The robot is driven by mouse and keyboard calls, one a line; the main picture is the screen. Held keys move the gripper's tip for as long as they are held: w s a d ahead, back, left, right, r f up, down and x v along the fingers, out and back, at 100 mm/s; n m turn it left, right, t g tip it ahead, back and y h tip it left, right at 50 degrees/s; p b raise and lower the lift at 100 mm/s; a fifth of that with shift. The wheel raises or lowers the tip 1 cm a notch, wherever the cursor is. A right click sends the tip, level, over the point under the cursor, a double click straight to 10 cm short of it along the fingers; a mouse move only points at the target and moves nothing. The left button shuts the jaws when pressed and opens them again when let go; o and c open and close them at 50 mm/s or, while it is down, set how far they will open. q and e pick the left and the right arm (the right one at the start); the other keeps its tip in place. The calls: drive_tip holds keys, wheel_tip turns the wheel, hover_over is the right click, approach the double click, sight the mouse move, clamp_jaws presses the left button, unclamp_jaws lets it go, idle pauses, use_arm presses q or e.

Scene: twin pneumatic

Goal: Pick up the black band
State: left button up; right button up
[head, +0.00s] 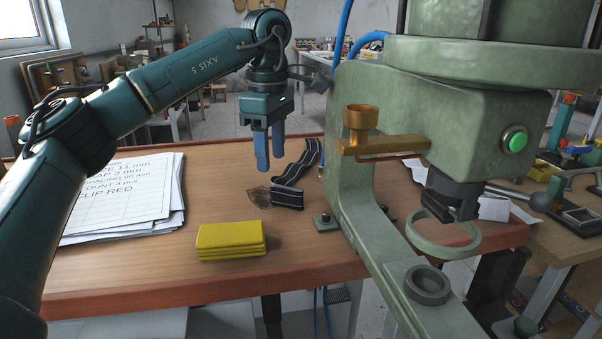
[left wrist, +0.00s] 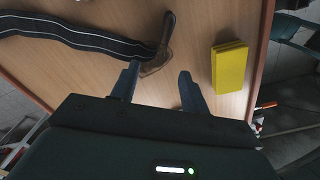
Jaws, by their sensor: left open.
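The black band (head: 289,178) lies on the wooden table beside the green press, a dark strip with pale lines along it, loosely folded. It also shows in the left wrist view (left wrist: 85,38), running from the left edge to the upper middle. My left gripper (head: 270,158) is above the table, open and empty, just left of the band in the head view. In the left wrist view, its fingers (left wrist: 157,84) are apart, with bare table between them and the band beyond them. My right gripper is not in view.
A brown patch (head: 258,193) lies beside the band. Printed sheets (head: 125,195) cover the left of the table. The green press (head: 450,95) stands close on the right.

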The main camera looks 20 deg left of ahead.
sight(272, 184)
use_arm(q)
drive_tip(key=shift+f, duration=0.85)
wheel_tip(272, 184, down, 5)
drive_tip(key=shift+a+f+b, duration=0.1)
drive_tip(key=shift+f+b, duration=0.05)
drive_tip(key=shift+b, duration=0.65)
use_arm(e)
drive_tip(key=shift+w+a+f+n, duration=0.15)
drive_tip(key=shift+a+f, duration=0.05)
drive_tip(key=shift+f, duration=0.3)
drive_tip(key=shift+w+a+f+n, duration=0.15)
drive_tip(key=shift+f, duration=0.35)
use_arm(q)
drive_tip(key=shift+c, duration=0.5)
drive_tip(key=shift+c, duration=0.9)
clamp_jaws()
